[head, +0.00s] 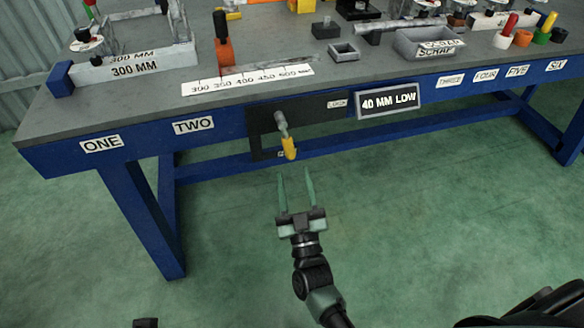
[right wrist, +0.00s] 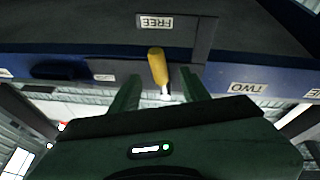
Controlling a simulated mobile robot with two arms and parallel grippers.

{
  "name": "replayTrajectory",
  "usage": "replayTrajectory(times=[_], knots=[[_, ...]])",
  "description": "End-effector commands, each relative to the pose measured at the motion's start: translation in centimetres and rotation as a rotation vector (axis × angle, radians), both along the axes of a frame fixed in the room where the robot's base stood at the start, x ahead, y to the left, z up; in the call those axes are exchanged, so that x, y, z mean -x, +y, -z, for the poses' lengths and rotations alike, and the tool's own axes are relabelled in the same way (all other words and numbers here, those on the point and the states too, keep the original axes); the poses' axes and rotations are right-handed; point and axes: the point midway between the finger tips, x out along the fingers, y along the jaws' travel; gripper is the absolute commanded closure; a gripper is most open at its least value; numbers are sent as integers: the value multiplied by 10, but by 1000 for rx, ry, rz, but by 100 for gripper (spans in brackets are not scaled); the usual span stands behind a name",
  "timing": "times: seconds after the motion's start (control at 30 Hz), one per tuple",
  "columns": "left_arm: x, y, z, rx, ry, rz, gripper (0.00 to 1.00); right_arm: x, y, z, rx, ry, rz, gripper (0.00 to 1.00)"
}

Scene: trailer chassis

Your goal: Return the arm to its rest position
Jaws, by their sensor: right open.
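My right gripper (head: 296,190) is open and empty in the head view. Its two fingers point toward the front of the workbench (head: 240,122). A lever with a yellow grip (head: 289,148) hangs from a dark plate on the bench front, just beyond the fingertips and apart from them. In the right wrist view the yellow grip (right wrist: 157,66) shows between and beyond the open fingers (right wrist: 150,92). A label reading FREE (right wrist: 155,22) is on the dark plate there.
On top are a 300 MM tray (head: 135,66), a ruler strip (head: 247,79), a scrap bin (head: 428,42) and coloured-handled tools. The green floor (head: 400,220) before the bench is clear.

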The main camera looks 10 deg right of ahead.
Motion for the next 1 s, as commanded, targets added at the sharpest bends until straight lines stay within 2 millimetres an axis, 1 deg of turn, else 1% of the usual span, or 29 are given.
replayTrajectory(times=[0.47, 0.57, 0.67, 0.8, 0.87, 0.97, 1.0], knots=[[0, 0, 0, 1, 0, -1, 64, 0, 0, 0, 0, 1, -1, 54], [0, 0, 0, 1, -1, -1, 64, -1, 0, 3, 1, 29, -16, 54], [0, 0, 0, 1, 0, -1, 64, -4, 0, 12, 3, 118, -60, 54], [0, 0, 0, 0, 0, 0, 64, -1, 0, 35, 4, 338, -149, 54], [0, 0, 0, 0, 0, 0, 64, 6, -1, 47, 3, 448, -182, 54], [0, 0, 0, 0, 0, 0, 64, 24, -5, 66, -1, 637, -220, 54], [0, 0, 0, 0, 0, 0, 64, 34, -8, 73, -2, 714, -230, 54]])
